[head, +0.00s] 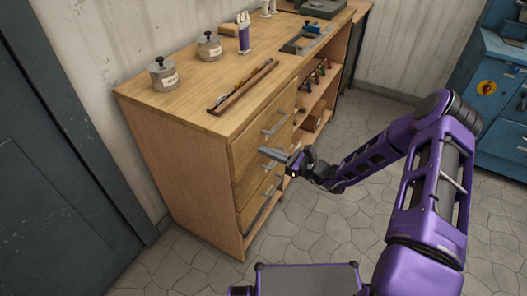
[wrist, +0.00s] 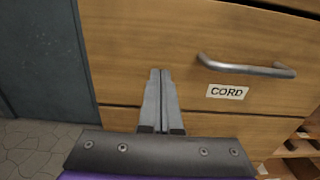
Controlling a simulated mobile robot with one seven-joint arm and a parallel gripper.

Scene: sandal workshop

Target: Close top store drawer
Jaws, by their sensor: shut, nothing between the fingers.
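The wooden store cabinet (head: 185,160) stands against the wall, with drawers in its front. The top drawer (head: 246,143) has a grey bar handle (head: 276,123) and looks flush or nearly flush with the cabinet front. My gripper (head: 264,152) is in front of the drawers, just below that handle, with its fingers together and empty. In the wrist view, the shut fingertips (wrist: 160,72) point at a drawer front labelled CORD (wrist: 228,91), left of its handle (wrist: 246,68). I cannot tell whether they touch it. A dark gap shows above this front at the right.
On the cabinet top are two lidded tins (head: 163,75), a narrow wooden tray (head: 243,88) and a purple-and-white bottle (head: 243,35). Open shelves (head: 318,90) lie right of the drawers. A dark door (head: 50,170) is at left. The stone floor (head: 300,225) before the cabinet is clear.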

